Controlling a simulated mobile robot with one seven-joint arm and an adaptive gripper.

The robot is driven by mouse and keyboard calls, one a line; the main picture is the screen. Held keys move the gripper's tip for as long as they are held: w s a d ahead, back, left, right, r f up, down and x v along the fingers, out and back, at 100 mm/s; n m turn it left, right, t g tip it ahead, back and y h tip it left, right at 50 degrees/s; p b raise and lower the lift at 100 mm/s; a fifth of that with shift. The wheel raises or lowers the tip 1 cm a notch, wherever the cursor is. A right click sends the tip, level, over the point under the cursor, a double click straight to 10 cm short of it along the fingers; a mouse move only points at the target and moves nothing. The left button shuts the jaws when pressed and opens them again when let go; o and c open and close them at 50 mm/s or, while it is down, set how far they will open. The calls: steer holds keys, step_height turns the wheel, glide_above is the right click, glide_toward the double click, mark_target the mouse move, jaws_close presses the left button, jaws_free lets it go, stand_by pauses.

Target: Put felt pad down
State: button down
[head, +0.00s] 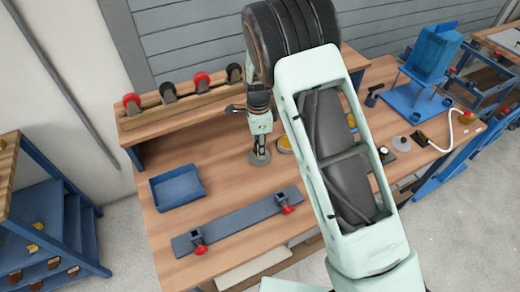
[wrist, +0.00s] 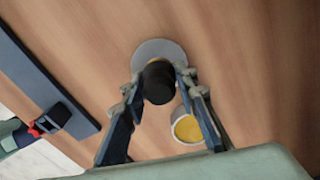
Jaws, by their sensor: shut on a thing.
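The felt pad, a grey round disc (wrist: 150,49) with a black knob-like handle (wrist: 158,84), is held by my gripper (wrist: 160,80). The fingers stand on either side of the handle, shut on it. In the head view the pad (head: 259,159) is below my gripper (head: 259,143), level and at or very near the wooden bench top (head: 225,155). I cannot tell for certain whether it touches the wood.
A round tub with yellow contents (wrist: 187,128) stands close beside the pad. A blue tray (head: 177,188) and a long blue-grey bar with red-knobbed clamps (head: 238,221) lie to the left and front. Red and black-knobbed tools (head: 168,92) stand in a rear rack. Bare wood surrounds the pad's left.

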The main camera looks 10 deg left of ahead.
steer(key=shift+f, duration=0.9)
steer(key=shift+f, duration=0.1)
steer(key=c, duration=1.5)
jaws_free()
steer(key=shift+d, duration=0.1)
step_height(320, 180, up, 12)
steer(key=shift+r+b, duration=0.15)
steer(key=shift+b, duration=0.2)
